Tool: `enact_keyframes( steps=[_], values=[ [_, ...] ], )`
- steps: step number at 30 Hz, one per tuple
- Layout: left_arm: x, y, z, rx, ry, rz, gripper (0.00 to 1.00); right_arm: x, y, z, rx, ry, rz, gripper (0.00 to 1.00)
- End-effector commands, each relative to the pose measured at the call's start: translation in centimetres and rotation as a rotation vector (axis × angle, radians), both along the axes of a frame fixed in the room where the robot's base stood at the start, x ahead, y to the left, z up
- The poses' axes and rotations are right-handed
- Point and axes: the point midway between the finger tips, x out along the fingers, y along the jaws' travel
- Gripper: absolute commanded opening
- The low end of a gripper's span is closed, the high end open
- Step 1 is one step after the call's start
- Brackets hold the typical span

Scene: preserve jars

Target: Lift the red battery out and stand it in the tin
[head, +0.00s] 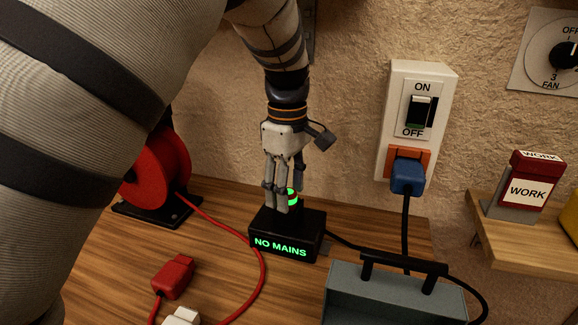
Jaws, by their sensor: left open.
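A grey-green open box (395,300), possibly the tin, stands at the bottom right, cut off by the picture edge. My right gripper is not in view.
A red cable reel (155,172) stands at the left, its cable running to a red connector (173,277). A wall switch (418,112) has a blue plug (407,175) below it. A red "WORK" block (530,187) stands on a wooden shelf (535,248). A black cord leaves the dock rightwards.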

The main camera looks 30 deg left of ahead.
Motion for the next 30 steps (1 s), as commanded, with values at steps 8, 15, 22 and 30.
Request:
enact_keyframes(
  steps=[8, 15, 22, 30],
  values=[
    [0.0, 0.0, -0.5, 0.000, -0.001, -0.001, 0.50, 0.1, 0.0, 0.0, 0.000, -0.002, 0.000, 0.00],
    [0.0, 0.0, -0.5, 0.000, -0.001, -0.001, 0.02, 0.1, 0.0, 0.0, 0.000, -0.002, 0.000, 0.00],
    [0.0, 0.0, -0.5, 0.000, -0.001, -0.001, 0.00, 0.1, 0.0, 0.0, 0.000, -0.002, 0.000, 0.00],
    [0.0, 0.0, 0.6, 0.000, -0.005, 0.000, 0.00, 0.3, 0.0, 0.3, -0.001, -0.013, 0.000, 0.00]
  ],
)
